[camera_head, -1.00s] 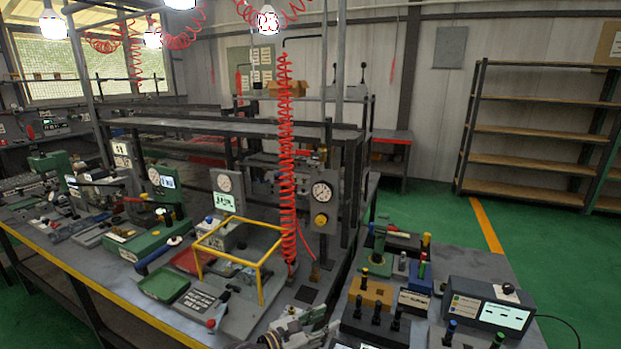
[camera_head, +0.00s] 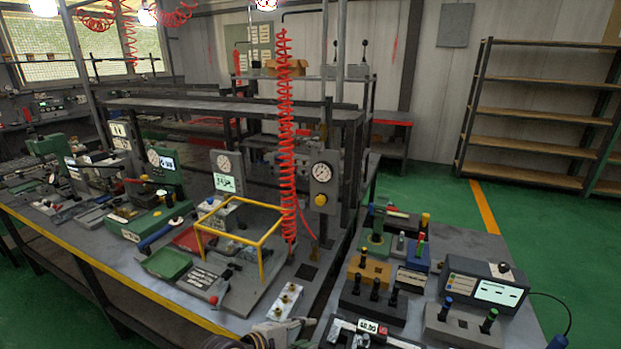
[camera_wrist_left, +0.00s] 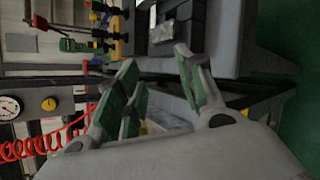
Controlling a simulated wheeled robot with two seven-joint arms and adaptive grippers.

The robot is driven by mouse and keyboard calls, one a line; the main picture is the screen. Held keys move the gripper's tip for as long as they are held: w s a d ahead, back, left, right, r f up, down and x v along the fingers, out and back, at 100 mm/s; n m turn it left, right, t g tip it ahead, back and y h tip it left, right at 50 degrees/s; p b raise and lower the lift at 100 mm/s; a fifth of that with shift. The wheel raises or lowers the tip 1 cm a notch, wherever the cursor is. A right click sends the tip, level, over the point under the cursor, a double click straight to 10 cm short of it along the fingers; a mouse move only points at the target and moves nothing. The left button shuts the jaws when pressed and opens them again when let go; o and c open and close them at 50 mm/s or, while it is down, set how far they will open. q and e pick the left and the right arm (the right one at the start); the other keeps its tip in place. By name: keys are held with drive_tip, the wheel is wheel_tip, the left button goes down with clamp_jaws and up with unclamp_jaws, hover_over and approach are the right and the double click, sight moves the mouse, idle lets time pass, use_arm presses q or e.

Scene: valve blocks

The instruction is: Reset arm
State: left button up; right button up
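My left gripper (camera_head: 280,332) shows only partly at the bottom edge of the head view, beside the near end of a pale valve block (camera_head: 284,302) with brass-coloured ports. I cannot tell from the head view whether it touches the block. In the left wrist view my left gripper (camera_wrist_left: 158,72) has its two green-padded fingers spread apart, with nothing held between them. My right gripper is in neither view.
A yellow frame (camera_head: 261,262) stands on the left bench, with a red coiled hose (camera_head: 286,140) hanging behind it. A pressure gauge panel (camera_head: 322,180) is beyond. The right bench holds a grey display box (camera_head: 484,285) and several lever blocks (camera_head: 374,300).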

use_arm(q)
drive_tip(key=s+a+f+m+g+y, duration=0.25)
drive_tip(key=s+a+m+y, duration=0.25)
drive_tip(key=s+a+m, duration=0.4)
drive_tip(key=s+a+f+m+g+y, duration=0.1)
drive_tip(key=s+a+f+m+y, duration=0.25)
drive_tip(key=s+a+m, duration=0.6)
drive_tip(key=a+f+n+g, duration=0.2)
drive_tip(key=a+f, duration=0.1)
drive_tip(key=f, duration=2.9)
drive_tip(key=s+a+f, duration=0.3)
drive_tip(key=s+f, duration=0.7)
drive_tip(key=s+a+f+y, duration=0.1)
drive_tip(key=s+a+f, duration=0.3)
drive_tip(key=s+f, duration=0.6)
drive_tip(key=shift+s+f+m, duration=0.15)
drive_tip(key=shift+s+m, duration=0.2)
drive_tip(key=shift+s, duration=0.25)
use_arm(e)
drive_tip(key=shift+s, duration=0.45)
